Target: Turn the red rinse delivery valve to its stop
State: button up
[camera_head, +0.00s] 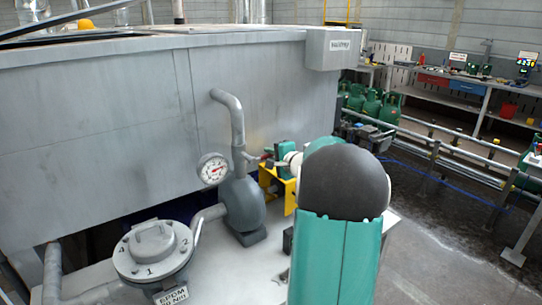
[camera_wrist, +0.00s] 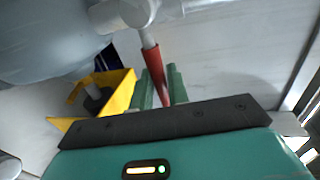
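The red valve handle (camera_wrist: 153,62) is a lever that runs down from a pale grey valve body (camera_wrist: 130,12) in the wrist view. My gripper (camera_wrist: 161,88) has its two green fingers on either side of the lever, close against it, and appears shut on it. The lever's lower end lies between the fingers. In the head view, a small bit of the red handle (camera_head: 265,157) shows beside the grey pipe, at the teal end of my gripper (camera_head: 283,150). My arm hides part of that area.
A grey pump (camera_head: 243,207) with a bent pipe and a round gauge (camera_head: 213,169) stands left of my gripper. A yellow bracket (camera_head: 287,190) sits just below it and shows in the wrist view (camera_wrist: 118,90). A numbered round filter lid (camera_head: 152,252) is at front left. A large grey tank (camera_head: 100,120) stands behind.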

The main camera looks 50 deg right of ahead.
jog(key=shift+o, duration=1.3)
jog(key=shift+s, duration=0.15)
jog(key=v, duration=1.3)
jog(key=shift+s+a, duration=0.15)
jog(key=shift+s, duration=0.1)
dwell(0.8)
